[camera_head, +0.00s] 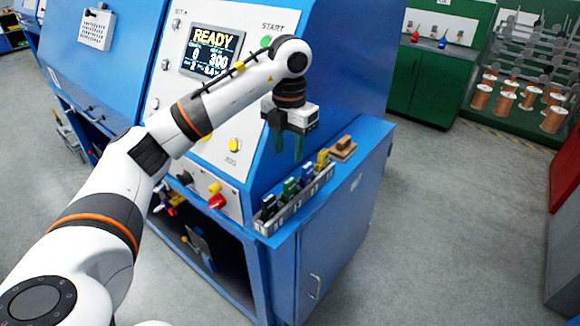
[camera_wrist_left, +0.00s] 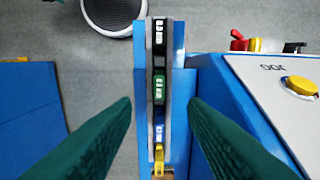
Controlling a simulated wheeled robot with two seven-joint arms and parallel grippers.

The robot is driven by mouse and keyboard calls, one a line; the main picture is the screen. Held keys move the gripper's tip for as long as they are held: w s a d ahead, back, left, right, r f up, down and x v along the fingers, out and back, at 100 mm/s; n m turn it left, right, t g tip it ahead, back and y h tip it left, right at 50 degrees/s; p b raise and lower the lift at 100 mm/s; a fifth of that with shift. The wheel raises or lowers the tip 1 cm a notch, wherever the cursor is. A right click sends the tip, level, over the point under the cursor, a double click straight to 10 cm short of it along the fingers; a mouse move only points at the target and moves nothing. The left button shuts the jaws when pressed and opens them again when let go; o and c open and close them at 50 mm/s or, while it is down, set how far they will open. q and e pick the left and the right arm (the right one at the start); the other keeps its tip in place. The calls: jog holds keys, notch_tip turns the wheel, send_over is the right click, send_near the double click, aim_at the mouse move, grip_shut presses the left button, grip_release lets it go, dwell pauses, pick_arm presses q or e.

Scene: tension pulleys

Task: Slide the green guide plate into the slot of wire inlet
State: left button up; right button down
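The green guide plate (camera_head: 290,188) stands in a narrow grey rack (camera_head: 272,226) on the blue cabinet top, between a black piece and a blue piece. In the left wrist view the green plate (camera_wrist_left: 159,88) lies centrally between the fingers. My left gripper (camera_head: 288,158) is above the rack, pointing down. Its two green fingers (camera_wrist_left: 160,102) are apart with nothing held, one on each side of the rack in the wrist view. I cannot make out the wire inlet's slot for certain. My right gripper is not in view.
The rack also holds a black piece (camera_head: 268,205), a blue piece (camera_head: 308,172) and a yellow piece (camera_head: 322,160). A brown block (camera_head: 344,146) sits behind them. The sloped control panel with a red knob (camera_head: 217,202) rises close to the left of the rack.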

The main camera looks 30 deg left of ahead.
aim_at(289, 181)
pick_arm(q)
notch_tip(289, 181, down, 9)
jog(key=p, duration=0.3)
jog(key=shift+r, duration=0.1)
jog(key=shift+f, duration=0.75)
jog(key=shift+c, duration=0.6)
jog(key=shift+r, duration=0.1)
grip_shut()
